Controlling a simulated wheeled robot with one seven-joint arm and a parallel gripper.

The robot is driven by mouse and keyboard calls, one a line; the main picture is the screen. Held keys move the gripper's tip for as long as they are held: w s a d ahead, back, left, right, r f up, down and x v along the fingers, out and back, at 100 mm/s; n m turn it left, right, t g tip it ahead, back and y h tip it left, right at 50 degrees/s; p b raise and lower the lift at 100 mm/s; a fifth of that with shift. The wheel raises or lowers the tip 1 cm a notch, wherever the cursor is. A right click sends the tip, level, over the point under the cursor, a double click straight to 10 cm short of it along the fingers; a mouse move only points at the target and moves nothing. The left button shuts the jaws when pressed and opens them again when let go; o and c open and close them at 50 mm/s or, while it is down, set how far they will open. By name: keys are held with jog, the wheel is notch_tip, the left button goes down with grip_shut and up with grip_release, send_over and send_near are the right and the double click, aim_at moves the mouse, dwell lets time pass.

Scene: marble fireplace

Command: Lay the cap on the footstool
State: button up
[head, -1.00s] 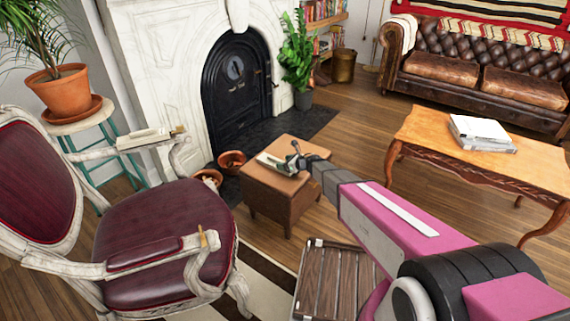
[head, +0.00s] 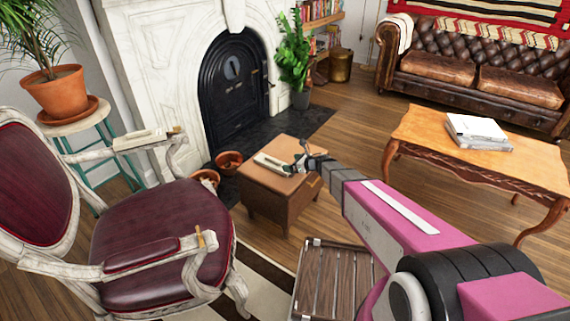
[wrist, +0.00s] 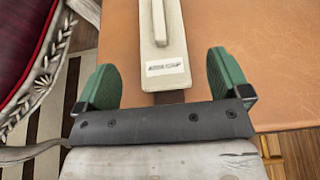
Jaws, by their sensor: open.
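The footstool (head: 268,182) is a low brown box with a tan leather top, in front of the fireplace. A flat cream piece (head: 272,162) with a raised bar lies on its top; I take it to be the cap, though its shape is unclear. In the wrist view the cream piece (wrist: 166,48) bears a small printed label. My gripper (wrist: 160,62) is open over the footstool, a green finger on each side of the cream piece, with clear gaps between. The piece's near end is close to the gripper's dark crossbar.
A red-seated armchair (head: 160,232) stands left, a cream piece (head: 140,139) on its far arm. A slatted wooden stool (head: 335,282) lies below my arm. A coffee table (head: 440,136) stands right, with bare floor between.

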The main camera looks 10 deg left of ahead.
jog(key=v, duration=0.5)
jog(key=shift+s+d+r, duration=0.15)
jog(key=shift+d+r, duration=0.05)
jog(key=shift+d, duration=0.1)
jog(key=w+d+r+m+t+h, duration=0.5)
jog(key=d+r+m+t, duration=0.15)
jog(key=d+m, duration=0.55)
jog(key=s+d+r+m+h, duration=0.2)
jog(key=d+m+h, duration=0.5)
jog(key=d+m, duration=0.65)
jog(key=s+d+m+g+h, duration=0.3)
jog(key=s+d+m, duration=0.2)
jog(key=m, duration=0.5)
jog(key=s+d+m+g+y, duration=0.1)
jog(key=s+m+g+y, duration=0.1)
jog(key=s+m+g, duration=0.7)
jog(key=s+f+m, duration=0.1)
jog(key=s+m, duration=0.4)
jog(key=s, duration=0.4)
jog(key=shift+s+d, duration=0.25)
